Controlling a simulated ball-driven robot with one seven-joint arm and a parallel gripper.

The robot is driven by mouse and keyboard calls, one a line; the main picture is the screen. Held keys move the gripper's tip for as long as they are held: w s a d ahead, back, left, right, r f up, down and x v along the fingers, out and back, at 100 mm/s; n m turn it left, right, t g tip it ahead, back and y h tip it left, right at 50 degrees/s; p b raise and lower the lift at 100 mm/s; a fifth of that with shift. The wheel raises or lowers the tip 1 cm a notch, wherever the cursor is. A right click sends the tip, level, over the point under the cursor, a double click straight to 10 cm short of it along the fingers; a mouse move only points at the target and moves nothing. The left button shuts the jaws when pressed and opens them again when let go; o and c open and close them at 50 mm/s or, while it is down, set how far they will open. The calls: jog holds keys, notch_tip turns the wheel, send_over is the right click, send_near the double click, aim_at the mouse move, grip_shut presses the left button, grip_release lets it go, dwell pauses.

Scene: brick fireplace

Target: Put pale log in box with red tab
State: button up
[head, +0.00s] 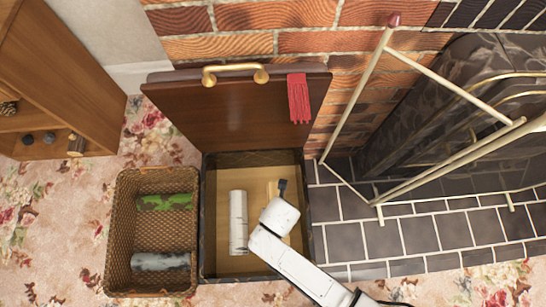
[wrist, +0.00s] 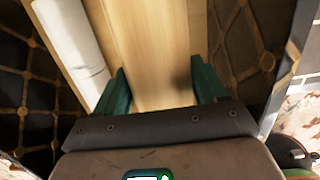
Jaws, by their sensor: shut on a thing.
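The pale log (wrist: 150,45) is smooth, light tan wood. It lies between the green fingers of my gripper (wrist: 160,88), which is shut on it. In the head view only a small part of the log (head: 271,188) shows past my white wrist. My gripper (head: 281,188) is inside the box (head: 207,235) with the red tab (head: 299,98). The box's brown lid (head: 230,115) stands open against the brick wall. I cannot tell whether the log touches the box floor.
A white log (head: 238,222) lies in the same box, left of my gripper. A wicker basket (head: 113,230) beside it holds a green mossy log (head: 165,202) and a grey log (head: 160,262). A cream fire screen (head: 355,95) stands at right; a wooden shelf (head: 60,80) is at left.

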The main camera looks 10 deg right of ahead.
notch_tip(320, 180, down, 9)
jog(key=b, duration=0.4)
jog(key=shift+r+b, duration=0.1)
jog(key=shift+b, duration=0.25)
jog(key=shift+f, duration=0.2)
jog(key=o, duration=1.3)
jog(key=shift+o, duration=0.2)
jog(key=shift+r, duration=0.1)
jog(key=r+p, duration=0.2)
jog(key=r, duration=0.2)
jog(key=s+r+p, duration=0.1)
jog(key=r+p, duration=0.1)
jog(key=r, duration=0.2)
jog(key=r+p, duration=0.3)
jog(key=r, duration=0.1)
jog(key=shift+s, duration=0.25)
